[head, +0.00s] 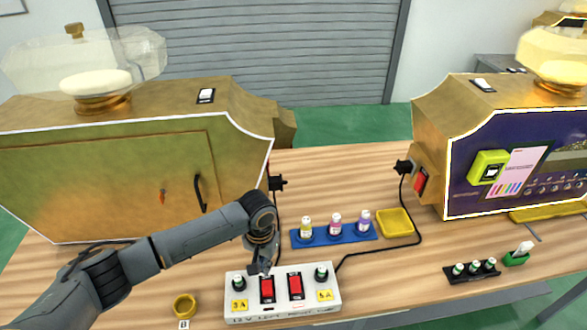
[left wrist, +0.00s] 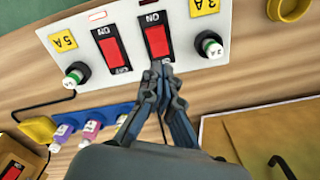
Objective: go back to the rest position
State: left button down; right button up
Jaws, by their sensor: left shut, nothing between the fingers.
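My left gripper (head: 260,268) is shut and empty, over the back edge of the white power box (head: 281,310). It points down at the left red rocker switch (head: 267,290). In the left wrist view its closed fingertips (left wrist: 157,72) lie just below a red switch (left wrist: 158,41); I cannot tell whether they touch it. A second red switch (head: 296,286) sits beside it on the box. My right gripper is not in view.
A gold cabinet (head: 100,185) stands left and a gold-purple machine (head: 520,165) right. A blue tray (head: 317,241) holds several bottles near a yellow tray (head: 395,222). A black cable (head: 375,246) crosses the wooden table. A black rack (head: 474,276) stands at the right.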

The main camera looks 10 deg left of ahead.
pick_arm(q)
jog(key=shift+m+h, duration=0.7)
jog(key=shift+m, duration=0.1)
jog(key=s+d, duration=0.2)
jog(key=s+d+f, duration=0.1)
jog(key=d, duration=0.1)
jog(key=s+d, duration=0.2)
jog(key=shift+s+f, duration=0.3)
jog(key=shift+f, duration=0.05)
jog(key=s+d+r+t+h, duration=0.1)
jog(key=s+d+h, duration=0.1)
jog(key=s+d, duration=0.35)
jog(key=s+a+r+n+t+y, duration=0.1)
jog(key=s+a+r+y, duration=0.1)
jog(key=s+a, duration=0.6)
jog(key=s+a+r+n+t+y, duration=0.1)
jog(key=s+a+r+n+t, duration=0.15)
jog(key=s+a, duration=0.55)
notch_tip(320, 180, down, 30)
jog(key=a+m+g+b, duration=0.1)
jog(key=g+b, duration=0.1)
jog(key=s+a+f+g, duration=0.1)
jog(key=s+a+f, duration=0.2)
jog(key=s+f, duration=1.2)
jog(key=shift+s+f+b, duration=0.2)
jog(key=shift+s+b, duration=0.25)
jog(key=shift+s, duration=0.15)
